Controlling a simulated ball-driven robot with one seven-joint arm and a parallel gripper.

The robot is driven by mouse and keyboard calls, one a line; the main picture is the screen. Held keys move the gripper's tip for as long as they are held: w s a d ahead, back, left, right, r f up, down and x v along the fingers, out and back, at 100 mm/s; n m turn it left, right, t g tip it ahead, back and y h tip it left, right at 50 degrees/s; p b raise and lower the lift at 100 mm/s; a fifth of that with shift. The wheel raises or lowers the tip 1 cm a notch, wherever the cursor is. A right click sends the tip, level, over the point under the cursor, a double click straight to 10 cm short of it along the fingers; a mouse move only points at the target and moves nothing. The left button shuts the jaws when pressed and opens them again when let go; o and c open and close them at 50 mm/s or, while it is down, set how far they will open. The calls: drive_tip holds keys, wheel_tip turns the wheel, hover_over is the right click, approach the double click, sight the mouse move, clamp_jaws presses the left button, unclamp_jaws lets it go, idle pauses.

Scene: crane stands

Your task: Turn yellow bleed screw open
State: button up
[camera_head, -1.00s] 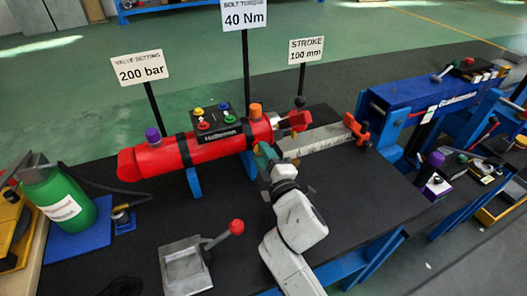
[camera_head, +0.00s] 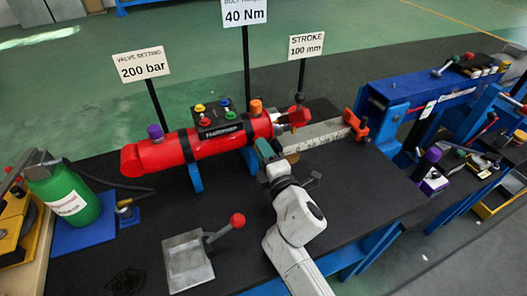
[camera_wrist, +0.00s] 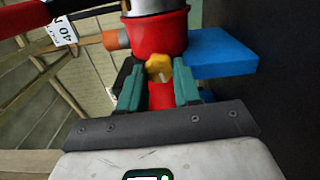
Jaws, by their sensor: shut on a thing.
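The yellow bleed screw (camera_wrist: 159,67) shows in the wrist view as a small knob with a pale mark on its face. It sits against the red cylinder, seen also in the head view (camera_head: 163,154). My gripper (camera_wrist: 158,82) has its teal fingers on either side of the screw and is shut on it. In the head view my gripper (camera_head: 266,151) is at the near side of the cylinder's right end. The screw is hidden there behind the fingers.
A blue support (camera_wrist: 220,53) stands close to the right finger. An orange port (camera_head: 256,107) tops the cylinder, with a valve block (camera_head: 220,121) beside it. A red-knobbed lever (camera_head: 237,221) stands on the black bench in front. A green bottle (camera_head: 67,197) is at left.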

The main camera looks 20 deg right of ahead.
drive_tip(key=shift+f, duration=0.1)
drive_tip(key=o, duration=1.1)
drive_tip(key=shift+c, duration=0.2)
drive_tip(key=s, duration=1)
drive_tip(key=shift+s+b, duration=0.35)
drive_tip(key=shift+s, duration=0.05)
